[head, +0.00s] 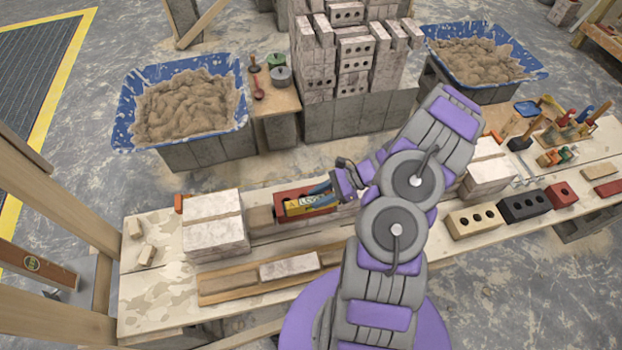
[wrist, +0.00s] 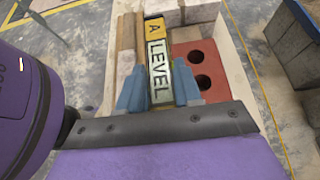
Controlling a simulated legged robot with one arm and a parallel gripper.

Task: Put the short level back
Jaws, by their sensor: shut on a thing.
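The short level (head: 306,206) is yellow with a pale label. In the head view it is at my gripper (head: 328,196), over the bench by a red holed brick (head: 288,197). In the wrist view, the level (wrist: 159,75) lies lengthwise between the two blue fingers of my gripper (wrist: 160,93), which are shut on it. Its label reads "LEVEL". The red brick (wrist: 201,68) is just right of it there. I cannot tell whether the level touches the brick or the surface below.
Stacked pale blocks (head: 214,224) stand left of the gripper on the plank bench (head: 150,310). A wooden board (head: 220,287) bears one pale brick in front. Blue mortar tubs (head: 180,100) and a brick stack (head: 345,60) stand behind. Bricks (head: 525,205) and tools crowd the right.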

